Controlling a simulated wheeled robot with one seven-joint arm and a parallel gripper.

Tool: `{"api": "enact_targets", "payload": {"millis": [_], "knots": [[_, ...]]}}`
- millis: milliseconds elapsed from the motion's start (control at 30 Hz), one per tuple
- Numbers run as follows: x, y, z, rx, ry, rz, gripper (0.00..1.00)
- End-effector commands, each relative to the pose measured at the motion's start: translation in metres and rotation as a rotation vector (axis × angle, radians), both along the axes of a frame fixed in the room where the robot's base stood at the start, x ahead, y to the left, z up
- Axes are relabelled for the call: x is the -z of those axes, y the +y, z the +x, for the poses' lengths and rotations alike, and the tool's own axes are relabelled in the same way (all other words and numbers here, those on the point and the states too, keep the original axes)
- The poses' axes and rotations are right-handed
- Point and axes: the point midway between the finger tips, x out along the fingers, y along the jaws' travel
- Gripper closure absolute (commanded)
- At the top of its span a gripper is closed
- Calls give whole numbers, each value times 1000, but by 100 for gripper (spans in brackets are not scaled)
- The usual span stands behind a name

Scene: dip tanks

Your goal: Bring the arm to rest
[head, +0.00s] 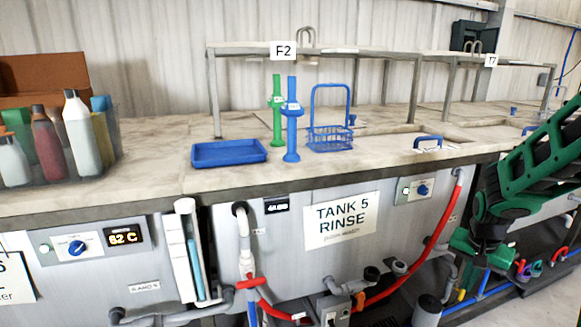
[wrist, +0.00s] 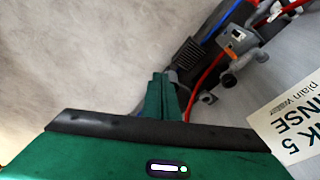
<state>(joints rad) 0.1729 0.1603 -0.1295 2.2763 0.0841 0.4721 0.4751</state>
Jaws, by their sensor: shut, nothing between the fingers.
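My green arm comes in at the right edge of the head view. My gripper (head: 468,243) hangs low there, in front of the tank fronts and below the worktop edge. In the wrist view my gripper (wrist: 163,92) shows its green fingers together, with nothing between them. The wrist camera looks past it at the floor and at the front of tank 5, with part of the TANK 5 RINSE sign (wrist: 292,115) at the right.
The worktop (head: 160,180) carries a blue tray (head: 228,152), a blue basket (head: 330,138), green and blue upright tools and a bin of bottles. A red hose (head: 437,232) and pipes run along the tank front near my gripper. Colored hooks or clamps (head: 537,267) sit low at the right.

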Motion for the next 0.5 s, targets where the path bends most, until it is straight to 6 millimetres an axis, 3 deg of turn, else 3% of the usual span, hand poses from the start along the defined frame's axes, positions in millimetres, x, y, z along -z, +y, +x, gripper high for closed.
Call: {"api": "enact_targets", "payload": {"millis": [33,200,500], "knots": [[-14,0,-18,-12,10,0,100],[-47,3,-79,-63,66,13,100],[-83,23,-191,-167,152,72,100]]}}
